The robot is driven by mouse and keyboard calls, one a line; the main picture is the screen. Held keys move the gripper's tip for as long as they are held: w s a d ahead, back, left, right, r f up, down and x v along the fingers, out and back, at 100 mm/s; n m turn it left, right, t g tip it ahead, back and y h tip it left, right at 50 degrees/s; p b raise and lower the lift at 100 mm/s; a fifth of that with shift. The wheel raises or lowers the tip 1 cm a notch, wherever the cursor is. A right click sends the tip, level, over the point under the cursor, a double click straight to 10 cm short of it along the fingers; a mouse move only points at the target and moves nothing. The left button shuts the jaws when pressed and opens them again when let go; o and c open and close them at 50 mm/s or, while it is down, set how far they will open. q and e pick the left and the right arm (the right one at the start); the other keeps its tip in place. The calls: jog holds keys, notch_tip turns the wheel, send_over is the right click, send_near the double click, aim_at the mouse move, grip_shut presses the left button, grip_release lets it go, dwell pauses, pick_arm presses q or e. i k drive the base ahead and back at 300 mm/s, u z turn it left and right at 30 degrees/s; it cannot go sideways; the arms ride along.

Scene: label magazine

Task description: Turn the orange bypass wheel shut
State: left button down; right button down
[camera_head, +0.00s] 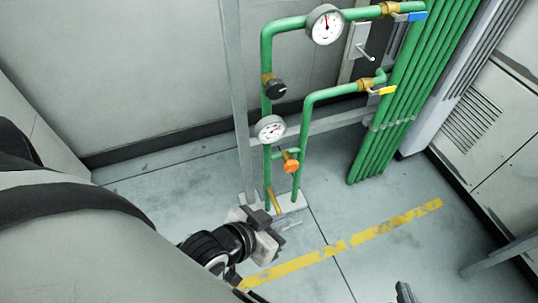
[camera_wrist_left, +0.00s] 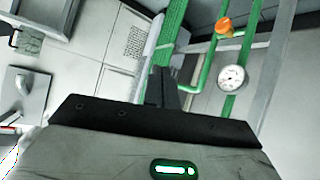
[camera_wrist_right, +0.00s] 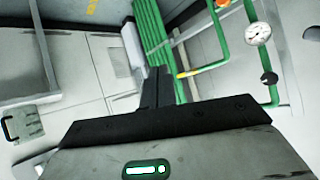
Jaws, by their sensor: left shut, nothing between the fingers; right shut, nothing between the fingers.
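The orange bypass wheel (camera_head: 291,166) is a small round knob on the short link between two green vertical pipes, low on the pipework. It also shows in the left wrist view (camera_wrist_left: 224,26) and at the top edge of the right wrist view (camera_wrist_right: 222,3). My left gripper (camera_head: 287,224) is shut and empty, below the wheel and apart from it, in front of the pipe base in the head view. My right gripper (camera_head: 405,291) is shut and empty at the bottom edge, far from the wheel. Neither gripper touches the wheel.
A gauge (camera_head: 271,128) sits just above the wheel, with a black knob (camera_head: 275,89) higher up and another gauge (camera_head: 325,24) on top. Blue (camera_head: 417,17) and yellow (camera_head: 387,91) lever handles are to the right. A grey post (camera_head: 237,110) stands left of the pipes.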

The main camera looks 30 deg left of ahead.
aim_at(291, 166)
jog(key=u, duration=0.75)
jog(key=i, duration=0.55)
jog(key=u, duration=0.45)
jog(key=k, duration=1.2)
jog(key=u, duration=1.35)
jog(key=i, duration=0.95)
jog(key=z, duration=0.8)
jog(key=i, duration=0.65)
jog(key=z, duration=0.75)
